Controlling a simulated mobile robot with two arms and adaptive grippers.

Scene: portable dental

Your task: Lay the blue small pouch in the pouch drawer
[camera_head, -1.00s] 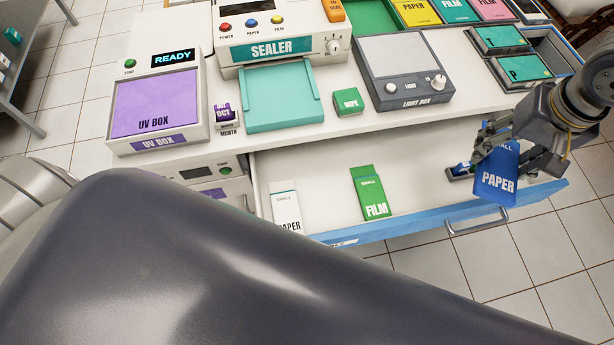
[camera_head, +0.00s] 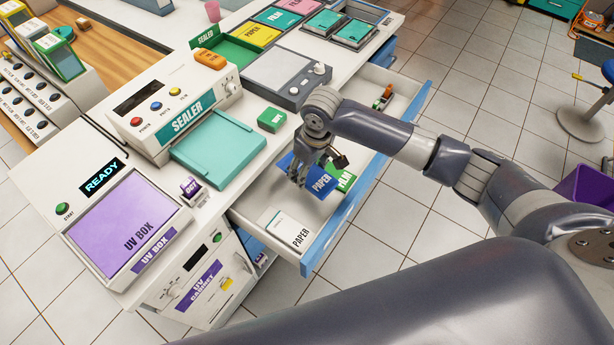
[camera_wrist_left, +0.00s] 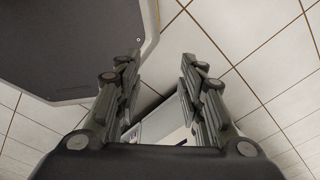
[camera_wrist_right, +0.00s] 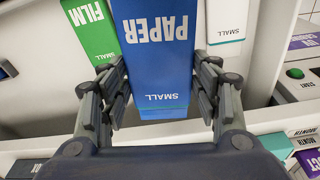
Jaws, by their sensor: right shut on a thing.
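The blue small pouch (camera_head: 320,181), marked PAPER, is between the fingers of my right gripper (camera_head: 301,172). In the right wrist view the pouch (camera_wrist_right: 155,45) has a finger along each side, and my right gripper (camera_wrist_right: 158,78) is shut on it. The pouch is over the open pouch drawer (camera_head: 274,204), between a green FILM pouch (camera_head: 346,178) and a white PAPER pouch (camera_head: 290,230). I cannot tell whether it touches the drawer floor. My left gripper (camera_wrist_left: 160,82) is open and empty above the tiled floor, outside the head view.
The counter edge runs behind the drawer, with a green WIPE box (camera_head: 272,120), a light box (camera_head: 285,75), the sealer (camera_head: 165,105) and the UV box (camera_head: 125,225). A small dark object (camera_head: 383,99) lies at the drawer's far end.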

